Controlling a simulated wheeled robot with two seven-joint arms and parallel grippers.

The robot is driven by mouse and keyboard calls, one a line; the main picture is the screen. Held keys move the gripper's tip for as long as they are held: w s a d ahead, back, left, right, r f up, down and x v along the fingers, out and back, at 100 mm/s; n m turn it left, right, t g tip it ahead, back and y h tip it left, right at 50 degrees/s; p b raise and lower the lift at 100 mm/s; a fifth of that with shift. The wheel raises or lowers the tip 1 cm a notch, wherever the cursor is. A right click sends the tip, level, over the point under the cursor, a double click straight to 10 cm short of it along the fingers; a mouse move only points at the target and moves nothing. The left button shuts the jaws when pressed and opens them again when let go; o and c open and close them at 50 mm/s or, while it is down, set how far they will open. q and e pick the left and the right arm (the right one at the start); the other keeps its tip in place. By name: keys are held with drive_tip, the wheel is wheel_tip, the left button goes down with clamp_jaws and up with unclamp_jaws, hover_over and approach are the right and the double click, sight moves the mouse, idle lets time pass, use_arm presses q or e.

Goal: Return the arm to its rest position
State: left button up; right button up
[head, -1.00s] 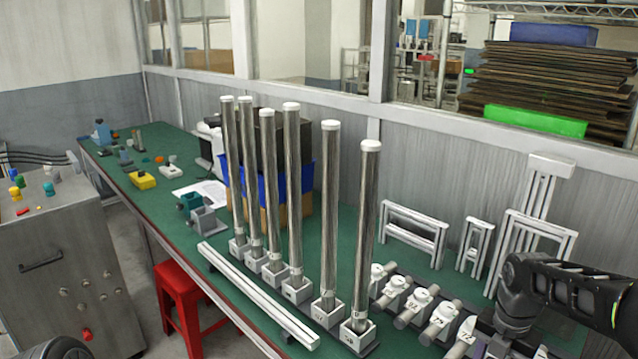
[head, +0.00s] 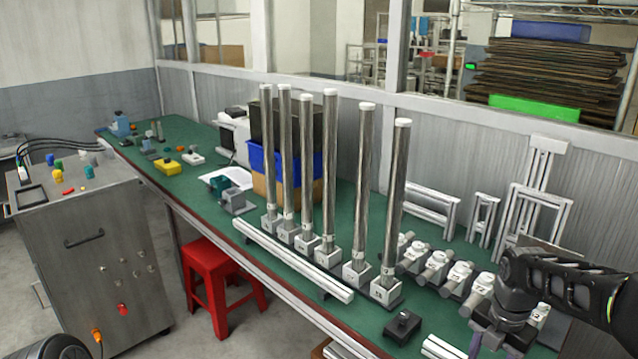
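My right arm comes in from the right edge. Its dark wrist bends down over the front right of the green bench, and my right gripper (head: 490,338) hangs below it near the bottom edge. The gripper is small and partly hidden by the wrist, so I cannot tell whether it is open or shut. I see no reel held in it. Several reel-like white and grey cylinders (head: 459,276) lie in a row on the bench, just left of and behind the wrist. My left gripper is not in view.
Several tall upright metal tubes (head: 362,200) in square bases stand mid-bench. A pale rail (head: 290,260) lies before them. A small black block (head: 402,326) sits near the front edge. A red stool (head: 222,285) and a grey cabinet (head: 95,260) stand left of the bench.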

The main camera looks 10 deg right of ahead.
drive_tip(key=w+a+f+m+t+y, duration=0.1)
drive_tip(key=w+a+f+m+t, duration=0.25)
drive_tip(key=w+m, duration=0.45)
drive_tip(key=s+a+f+m+t+y, duration=0.1)
drive_tip(key=s+a+f+m+y, duration=0.1)
drive_tip(key=a+f+m, duration=0.85)
drive_tip(key=s+a+f+m+g, duration=0.1)
drive_tip(key=s+a+f+m, duration=0.1)
drive_tip(key=s+a+f, duration=0.3)
drive_tip(key=s+a+f+m+g, duration=0.1)
drive_tip(key=s+a+f+m, duration=0.2)
drive_tip(key=s+a+f, duration=0.3)
drive_tip(key=s+a+f+m+g+y, duration=0.1)
drive_tip(key=s+a+f, duration=0.4)
drive_tip(key=s, duration=0.8)
drive_tip(key=shift+s+a+f+m+g, duration=0.2)
drive_tip(key=shift+a+m+g, duration=0.35)
drive_tip(key=shift+a+m, duration=0.25)
drive_tip(key=shift+d, duration=0.1)
